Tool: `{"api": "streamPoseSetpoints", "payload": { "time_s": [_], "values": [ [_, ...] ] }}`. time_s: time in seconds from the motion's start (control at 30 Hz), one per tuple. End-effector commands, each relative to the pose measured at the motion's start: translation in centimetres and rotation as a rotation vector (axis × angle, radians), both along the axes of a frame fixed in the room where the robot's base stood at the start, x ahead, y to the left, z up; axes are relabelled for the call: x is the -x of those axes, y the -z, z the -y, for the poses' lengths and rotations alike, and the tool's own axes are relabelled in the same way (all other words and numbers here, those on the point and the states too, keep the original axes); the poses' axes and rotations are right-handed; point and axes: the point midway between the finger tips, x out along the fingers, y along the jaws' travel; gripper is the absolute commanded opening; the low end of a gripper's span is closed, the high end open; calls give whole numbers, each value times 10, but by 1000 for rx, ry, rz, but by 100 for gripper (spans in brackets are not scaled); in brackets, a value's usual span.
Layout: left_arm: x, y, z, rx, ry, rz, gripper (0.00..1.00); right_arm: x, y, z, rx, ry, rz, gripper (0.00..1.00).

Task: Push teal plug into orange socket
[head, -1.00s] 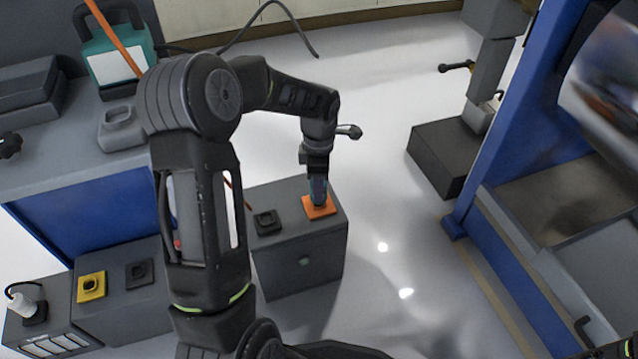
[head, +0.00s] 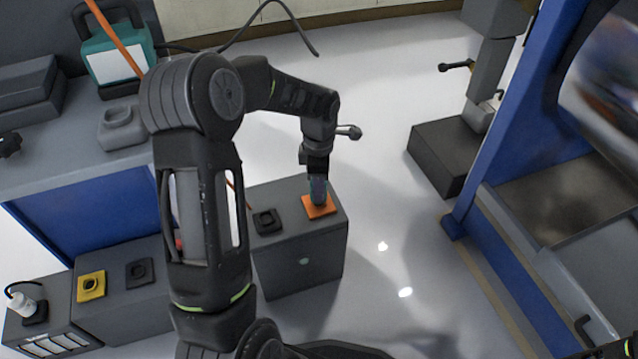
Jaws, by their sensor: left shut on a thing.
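The orange socket (head: 327,211) is a flat square plate on top of a grey box. My left gripper (head: 317,186) points down over it and is shut on the teal plug (head: 318,198). The plug is mostly hidden by the fingers. Its lower end is at the middle of the orange socket; I cannot tell how deep it sits.
A black socket (head: 265,221) sits left of the orange one on the same grey box (head: 305,262). A yellow socket (head: 92,286) and another dark socket (head: 139,272) are on a lower box at left. A blue-framed machine (head: 500,150) stands at right. Pale floor lies between.

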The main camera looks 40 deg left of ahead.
Motion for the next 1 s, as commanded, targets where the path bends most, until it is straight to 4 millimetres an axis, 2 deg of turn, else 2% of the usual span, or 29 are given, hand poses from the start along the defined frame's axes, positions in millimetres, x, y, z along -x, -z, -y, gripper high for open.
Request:
{"api": "streamPoseSetpoints", "payload": {
  "time_s": [0.47, 0.5, 0.8, 1.0],
  "values": [
    [0, 10, 0, 0, 0, 0, 0, 0, 7, 0, 0, 0, 0, 62],
    [0, 10, 0, 0, 0, 0, 39, 0, 6, 0, 0, 0, 0, 62],
    [0, 10, 0, 0, 0, 0, 62, 0, 6, 0, 0, 0, 0, 62],
    [0, 10, 0, 1, 0, -1, 62, 0, 6, 0, 0, 0, 0, 62]
  ]
}}
